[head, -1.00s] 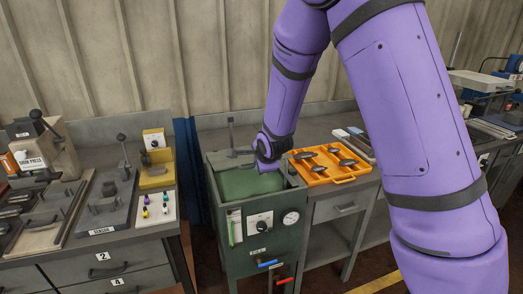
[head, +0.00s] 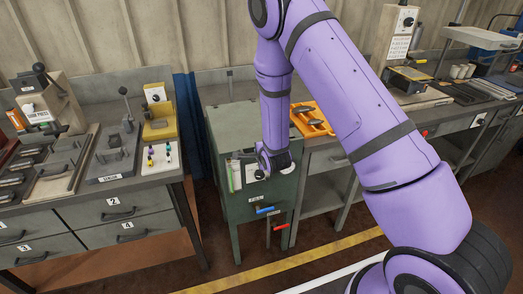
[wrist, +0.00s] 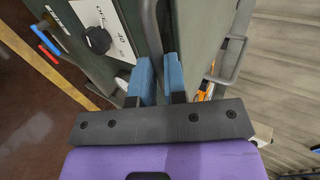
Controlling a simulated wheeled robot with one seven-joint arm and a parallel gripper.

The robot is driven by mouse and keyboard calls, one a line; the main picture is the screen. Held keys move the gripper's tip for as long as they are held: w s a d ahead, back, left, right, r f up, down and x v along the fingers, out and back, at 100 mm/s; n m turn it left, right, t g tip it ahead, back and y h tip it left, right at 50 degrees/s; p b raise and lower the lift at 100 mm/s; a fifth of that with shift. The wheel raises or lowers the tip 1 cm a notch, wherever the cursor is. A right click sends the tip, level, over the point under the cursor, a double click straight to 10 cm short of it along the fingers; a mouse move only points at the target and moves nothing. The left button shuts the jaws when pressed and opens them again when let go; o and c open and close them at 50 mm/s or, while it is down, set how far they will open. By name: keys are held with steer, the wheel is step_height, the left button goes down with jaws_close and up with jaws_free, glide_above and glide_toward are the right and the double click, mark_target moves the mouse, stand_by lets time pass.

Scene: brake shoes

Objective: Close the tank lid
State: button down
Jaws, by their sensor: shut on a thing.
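The green tank (head: 265,194) stands in the gap between the benches. Its dark green lid (head: 232,118) now covers the opening, and the liquid inside is hidden. I cannot tell whether the lid rests fully on the rim. My gripper (head: 268,172) is at the tank's upper front edge. In the wrist view its blue fingers (wrist: 159,78) are shut on a grey bar, the lid handle (wrist: 151,32). The tank's front panel with a black knob (wrist: 98,40) shows left of the fingers.
Blue (head: 265,210) and red (head: 281,227) valve levers stick out low on the tank front. An orange tray (head: 306,119) sits on the right bench. A left bench with drawers (head: 115,217) stands close by. The floor in front is clear.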

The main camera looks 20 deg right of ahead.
steer(key=shift+s+f+g, duration=0.15)
steer(key=shift+s+f, duration=0.2)
steer(key=shift+f, duration=0.25)
steer(key=shift+s+f+g, duration=0.15)
steer(key=shift+s+f, duration=0.15)
steer(key=shift+f, duration=0.25)
steer(key=c, duration=1.2)
jaws_free()
steer(key=shift+c, duration=0.2)
steer(key=shift+o, duration=0.5)
steer(key=shift+w+f, duration=0.1)
steer(key=shift+c, duration=0.2)
steer(key=v, duration=1)
steer(key=shift+r, duration=0.4)
